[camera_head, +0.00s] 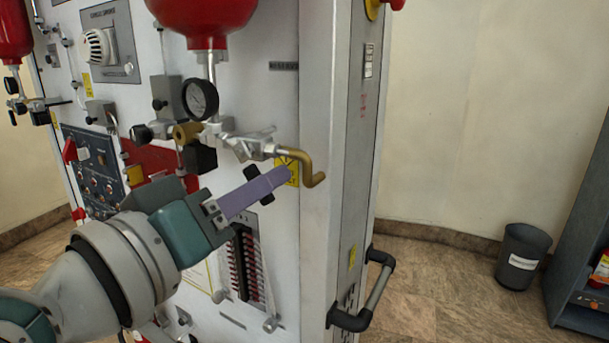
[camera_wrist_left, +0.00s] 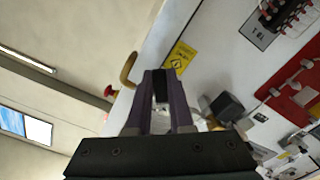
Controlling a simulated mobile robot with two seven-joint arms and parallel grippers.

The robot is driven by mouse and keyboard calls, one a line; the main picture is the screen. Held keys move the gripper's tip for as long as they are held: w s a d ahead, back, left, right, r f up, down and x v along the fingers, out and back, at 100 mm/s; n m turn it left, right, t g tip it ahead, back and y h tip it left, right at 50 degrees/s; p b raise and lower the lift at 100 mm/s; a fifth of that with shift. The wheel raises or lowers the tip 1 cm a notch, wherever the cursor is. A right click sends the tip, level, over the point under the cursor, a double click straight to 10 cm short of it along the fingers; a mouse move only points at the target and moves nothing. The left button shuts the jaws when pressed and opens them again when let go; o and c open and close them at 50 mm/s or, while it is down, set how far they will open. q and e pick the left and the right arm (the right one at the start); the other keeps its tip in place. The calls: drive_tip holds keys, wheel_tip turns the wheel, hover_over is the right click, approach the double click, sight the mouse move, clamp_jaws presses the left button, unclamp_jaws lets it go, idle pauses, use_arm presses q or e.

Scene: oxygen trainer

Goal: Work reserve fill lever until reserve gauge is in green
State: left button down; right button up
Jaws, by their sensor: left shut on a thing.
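The reserve gauge (camera_head: 200,99) is a small round dial with a black rim, on the pipework under a red cylinder (camera_head: 207,15). Its face is too small to read the needle or any green zone. My left gripper (camera_head: 272,183) reaches in from the left, its purple fingers in front of the panel below the pipework. The fingers are shut on a black handle (camera_head: 250,171), which I take for the fill lever; its ends stick out above and below the fingers. In the left wrist view the black handle (camera_wrist_left: 160,86) sits between the fingertips. My right gripper is not in view.
A bent brass pipe (camera_head: 308,168) curves down close to the fingertips. A yellow label (camera_head: 291,170) is behind them. A black-ended grab handle (camera_head: 371,290) juts from the cabinet's corner. A dark bin (camera_head: 522,257) stands on open floor at right.

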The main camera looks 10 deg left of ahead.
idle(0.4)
use_arm(q)
drive_tip(key=c, duration=0.8)
unclamp_jaws()
drive_tip(key=shift+s, duration=0.1)
drive_tip(key=b+v, duration=0.1)
drive_tip(key=v, duration=0.8)
drive_tip(key=shift+s+a+b, duration=0.15)
drive_tip(key=shift+s+b, duration=0.2)
drive_tip(key=shift+r, duration=0.1)
